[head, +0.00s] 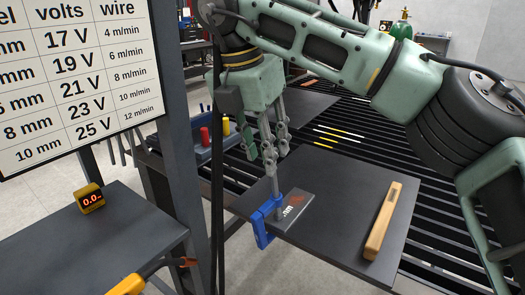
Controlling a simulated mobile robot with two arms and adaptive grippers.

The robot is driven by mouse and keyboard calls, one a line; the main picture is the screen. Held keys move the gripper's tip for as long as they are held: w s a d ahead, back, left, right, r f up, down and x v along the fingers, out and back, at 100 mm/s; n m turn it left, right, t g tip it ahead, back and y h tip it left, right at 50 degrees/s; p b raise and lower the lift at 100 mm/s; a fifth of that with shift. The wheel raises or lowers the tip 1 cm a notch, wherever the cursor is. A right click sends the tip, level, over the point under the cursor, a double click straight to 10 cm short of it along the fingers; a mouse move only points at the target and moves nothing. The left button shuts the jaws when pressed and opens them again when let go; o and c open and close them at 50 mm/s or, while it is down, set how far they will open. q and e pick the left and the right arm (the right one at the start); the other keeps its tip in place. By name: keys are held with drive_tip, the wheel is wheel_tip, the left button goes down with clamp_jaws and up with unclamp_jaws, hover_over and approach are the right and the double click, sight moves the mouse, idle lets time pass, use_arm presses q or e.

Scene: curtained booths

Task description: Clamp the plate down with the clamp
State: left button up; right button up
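The blue clamp (262,228) sits at the near left edge of the dark work table, its frame reaching around the edge. The plate (296,211) is small, flat and dark grey, with white marking and a reddish patch, and lies on the table top beside the clamp. My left gripper is not in view.
A blue tray (205,147) with red and yellow items stands behind, left. A dark post and a side table (100,240) with a small yellow display (90,199) are at the left.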

drive_tip(key=r+n+p, duration=0.1)
drive_tip(key=n+p, duration=0.2)
drive_tip(key=n, duration=0.1)
drive_tip(key=r+n+p, duration=0.1)
drive_tip(key=n+p, duration=0.3)
drive_tip(key=r+n+p, duration=0.1)
drive_tip(key=n+p, duration=0.3)
drive_tip(key=shift+s+a, duration=0.1)
drive_tip(key=shift+a, duration=0.1)
idle(0.8)
drive_tip(key=n+p, duration=0.6)
drive_tip(key=n, duration=0.6)
